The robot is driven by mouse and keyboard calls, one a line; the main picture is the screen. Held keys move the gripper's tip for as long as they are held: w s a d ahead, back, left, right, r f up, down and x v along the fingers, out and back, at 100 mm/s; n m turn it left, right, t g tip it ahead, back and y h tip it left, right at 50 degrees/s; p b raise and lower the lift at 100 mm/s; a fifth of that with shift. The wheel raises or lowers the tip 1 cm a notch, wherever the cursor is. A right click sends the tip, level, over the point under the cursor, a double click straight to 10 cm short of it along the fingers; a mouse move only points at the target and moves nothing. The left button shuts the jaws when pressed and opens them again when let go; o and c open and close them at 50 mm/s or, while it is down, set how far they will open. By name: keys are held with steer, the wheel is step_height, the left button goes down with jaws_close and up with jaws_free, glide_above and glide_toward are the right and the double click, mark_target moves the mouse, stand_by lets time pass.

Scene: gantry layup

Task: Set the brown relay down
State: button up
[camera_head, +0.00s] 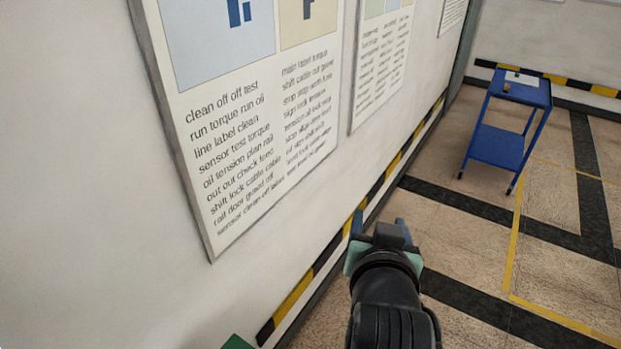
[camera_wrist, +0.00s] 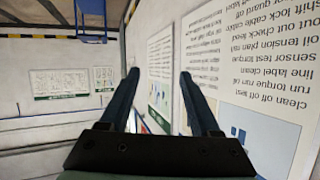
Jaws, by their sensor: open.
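My gripper (camera_head: 380,226) is in the lower middle of the head view, held out beside the wall. In the wrist view its two blue fingers (camera_wrist: 160,76) stand wide apart with nothing between them. A tiny orange-brown object (camera_head: 506,87) lies on the top of a blue cart (camera_head: 529,91) at the upper right of the head view, far from my gripper. It is too small to tell whether it is the brown relay. No other brown part shows in either view.
A white sheet or plate (camera_head: 522,78) lies on the cart top. The wall with a large text poster (camera_head: 235,130) runs close along my left side. Floor (camera_head: 480,240) with black and yellow lines is clear between my gripper and the cart.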

steer(key=a+r+n+t, duration=0.1)
steer(key=a+r+t, duration=0.15)
steer(key=r, duration=0.65)
steer(key=a+r+t, duration=0.2)
steer(key=r+t, duration=0.1)
steer(key=r, duration=0.6)
steer(key=s+a+r+t+y, duration=0.1)
steer(key=s+a+r+t, duration=0.1)
steer(key=s+r, duration=0.2)
steer(key=s+a+r+n+t+y, duration=0.1)
steer(key=s+a+r+t, duration=0.1)
steer(key=r, duration=0.7)
steer(key=s+a+r+n+t, duration=0.1)
steer(key=s+a+r+t, duration=0.1)
steer(key=s+r+t, duration=0.2)
step_height(320, 180, up, 4)
steer(key=shift+s+f+y, duration=0.25)
steer(key=shift+s+y, duration=0.15)
steer(key=shift+s, duration=0.6)
steer(key=shift+t, duration=0.25)
